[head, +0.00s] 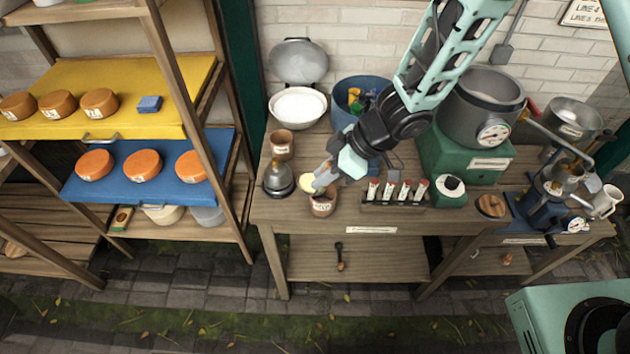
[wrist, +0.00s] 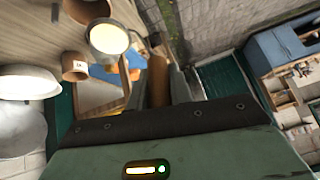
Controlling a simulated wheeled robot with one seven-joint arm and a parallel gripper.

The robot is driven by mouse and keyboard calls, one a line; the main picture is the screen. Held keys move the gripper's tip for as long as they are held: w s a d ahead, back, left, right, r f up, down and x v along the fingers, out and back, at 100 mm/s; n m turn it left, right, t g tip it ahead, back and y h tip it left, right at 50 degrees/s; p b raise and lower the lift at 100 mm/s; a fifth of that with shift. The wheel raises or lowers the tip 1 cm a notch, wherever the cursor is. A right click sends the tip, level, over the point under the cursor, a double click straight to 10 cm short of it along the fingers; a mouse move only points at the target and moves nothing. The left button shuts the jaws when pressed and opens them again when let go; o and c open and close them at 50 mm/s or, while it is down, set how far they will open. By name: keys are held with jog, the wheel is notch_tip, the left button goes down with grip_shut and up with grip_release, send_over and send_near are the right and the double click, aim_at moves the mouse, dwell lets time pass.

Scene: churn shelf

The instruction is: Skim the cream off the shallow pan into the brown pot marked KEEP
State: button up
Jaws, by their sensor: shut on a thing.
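In the head view the cream-filled bowl (head: 307,182) is just left of my fingers, above the bench. A brown pot (head: 322,206) with a pale label stands right below my gripper; the label may read KEEP, but I cannot be sure. A second labelled brown pot (head: 281,146) stands farther back, its label too small to read.
A dark grey dome (head: 278,178) stands close left of the skimmer bowl. A rack of red-topped vials (head: 390,192) is right of my gripper. A blue tub (head: 360,95) stands behind my arm. A large grey vessel (head: 480,105) sits on a green box. Cheese shelves stand left.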

jog(key=w+d+f+g+y+b, duration=0.1)
jog(key=w+d+y+b, duration=0.1)
jog(key=d+y, duration=0.4)
jog(key=shift+w+d+f+m+b, duration=0.15)
jog(key=shift+d+f+m+b, duration=0.1)
jog(key=shift+d+m+b, duration=0.3)
jog(key=shift+n, duration=0.25)
dwell(2.0)
